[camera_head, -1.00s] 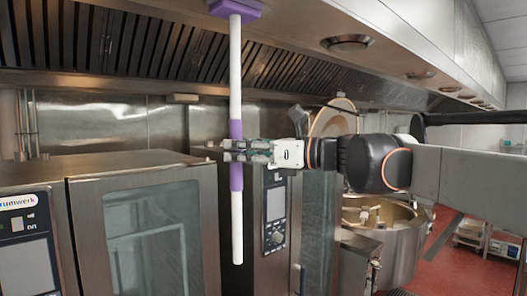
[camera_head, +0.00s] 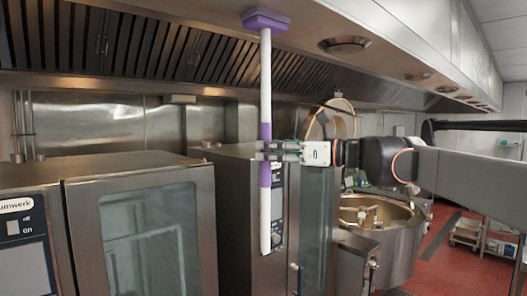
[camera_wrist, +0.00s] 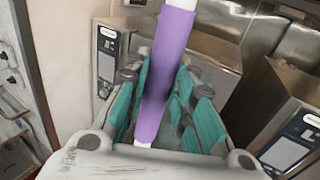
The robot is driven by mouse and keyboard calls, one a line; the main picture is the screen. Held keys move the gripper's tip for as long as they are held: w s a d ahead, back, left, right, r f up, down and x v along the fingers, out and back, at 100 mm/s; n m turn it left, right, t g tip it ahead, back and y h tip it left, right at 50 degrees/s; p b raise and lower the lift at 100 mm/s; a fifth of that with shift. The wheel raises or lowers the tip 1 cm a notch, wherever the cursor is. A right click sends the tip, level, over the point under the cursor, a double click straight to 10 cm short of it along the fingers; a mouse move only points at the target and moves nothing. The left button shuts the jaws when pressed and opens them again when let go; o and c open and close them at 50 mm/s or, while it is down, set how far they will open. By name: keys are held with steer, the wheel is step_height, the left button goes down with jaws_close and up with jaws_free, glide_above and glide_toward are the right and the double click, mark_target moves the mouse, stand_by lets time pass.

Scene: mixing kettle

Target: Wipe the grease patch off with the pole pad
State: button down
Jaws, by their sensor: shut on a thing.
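The pole is white with a purple grip (camera_head: 265,174) and a purple pad (camera_head: 266,20) on its top end. My gripper (camera_head: 268,151) is shut around the purple grip and holds the pole nearly upright. The pad is up at the underside of the steel hood (camera_head: 305,22), beside a round lamp; I cannot tell whether it touches. The wrist view shows the purple grip (camera_wrist: 165,75) between my teal-padded fingers (camera_wrist: 167,115). I cannot make out a grease patch; the pad may hide it.
Steel ovens (camera_head: 140,225) stand at the left and behind the pole. A round kettle (camera_head: 385,225) with a raised lid (camera_head: 335,120) stands at the right. Round lamps (camera_head: 345,44) line the hood's underside. Red floor (camera_head: 455,255) shows at the right.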

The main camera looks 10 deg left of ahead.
steer(key=s+a, duration=0.7)
steer(key=s, duration=0.1)
steer(key=shift+s+a+b, duration=0.2)
steer(key=shift+s+b, duration=0.05)
steer(key=shift+b, duration=0.1)
stand_by(4.2)
step_height(320, 180, down, 9)
steer(key=b, duration=0.5)
steer(key=shift+b, duration=0.3)
stand_by(1.0)
